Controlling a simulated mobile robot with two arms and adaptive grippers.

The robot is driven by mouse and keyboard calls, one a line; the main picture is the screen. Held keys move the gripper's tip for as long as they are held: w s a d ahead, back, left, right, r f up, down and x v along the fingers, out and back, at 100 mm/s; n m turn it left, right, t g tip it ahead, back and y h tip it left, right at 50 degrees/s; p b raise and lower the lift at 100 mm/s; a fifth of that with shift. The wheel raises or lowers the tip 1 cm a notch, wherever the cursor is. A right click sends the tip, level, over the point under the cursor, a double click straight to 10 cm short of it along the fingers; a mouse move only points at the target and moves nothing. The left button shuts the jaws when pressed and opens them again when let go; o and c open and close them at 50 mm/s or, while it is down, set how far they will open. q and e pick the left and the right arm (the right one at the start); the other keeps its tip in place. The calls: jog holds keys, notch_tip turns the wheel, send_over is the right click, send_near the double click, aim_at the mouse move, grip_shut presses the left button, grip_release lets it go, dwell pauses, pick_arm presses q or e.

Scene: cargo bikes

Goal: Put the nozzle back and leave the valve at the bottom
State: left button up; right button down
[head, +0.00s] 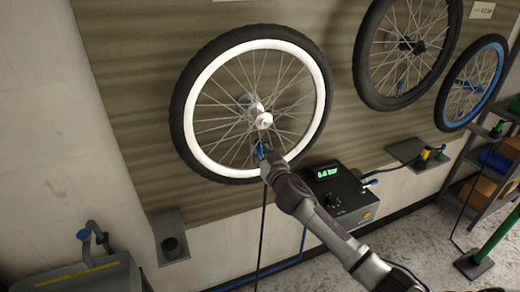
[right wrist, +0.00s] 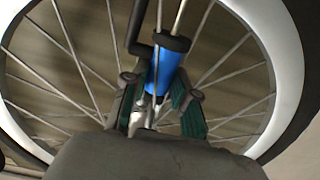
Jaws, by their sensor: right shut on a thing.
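The blue nozzle (head: 261,150) is in front of the white-rimmed wheel (head: 318,108), below its hub. My right gripper (head: 264,156) is shut on it. In the right wrist view the nozzle (right wrist: 163,74) is a blue cylinder with a black top, between the fingers of my gripper (right wrist: 160,104). A black hose (head: 262,225) hangs down below the gripper. Spokes pass close by the nozzle; I cannot tell whether it touches them. I cannot make out the wheel's valve. My left gripper is out of view.
A black box with a green display (head: 328,173) stands right of my forearm. Two more wheels (head: 361,60) (head: 443,100) hang at right.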

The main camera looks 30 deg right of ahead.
jog(key=shift+r, duration=0.2)
dwell(0.5)
jog(key=shift+r+p, duration=0.9)
jog(key=shift+p, duration=0.05)
jog(key=shift+s, duration=0.15)
jog(key=s+p, duration=0.2)
jog(key=s, duration=0.9)
jog(key=shift+s+a, duration=0.35)
jog(key=shift+s, duration=0.05)
